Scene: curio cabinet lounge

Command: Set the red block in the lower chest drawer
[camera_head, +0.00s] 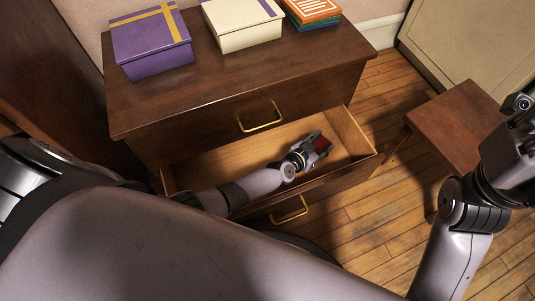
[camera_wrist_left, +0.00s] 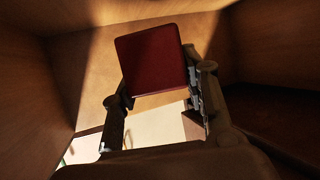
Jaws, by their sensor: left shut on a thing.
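The red block (camera_head: 320,143) is between the fingers of my left gripper (camera_head: 314,148), inside the open lower chest drawer (camera_head: 230,162). In the left wrist view the block (camera_wrist_left: 153,60) shows a flat, dark red face, with a finger on either side of its lower part. The drawer's wooden walls surround it. I cannot tell whether the block touches the drawer floor. The lower drawer is pulled out, with its brass handle (camera_head: 289,211) on the front. My right arm is at the right edge; its fingertips are not visible.
The upper drawer (camera_head: 190,136) is shut. On the chest top (camera_head: 225,72) stand a purple box (camera_head: 150,42), a cream box (camera_head: 243,24) and a stack of books (camera_head: 312,10). A small wooden table (camera_head: 455,120) stands right of the drawer. Wooden floor (camera_head: 370,225) lies clear in front.

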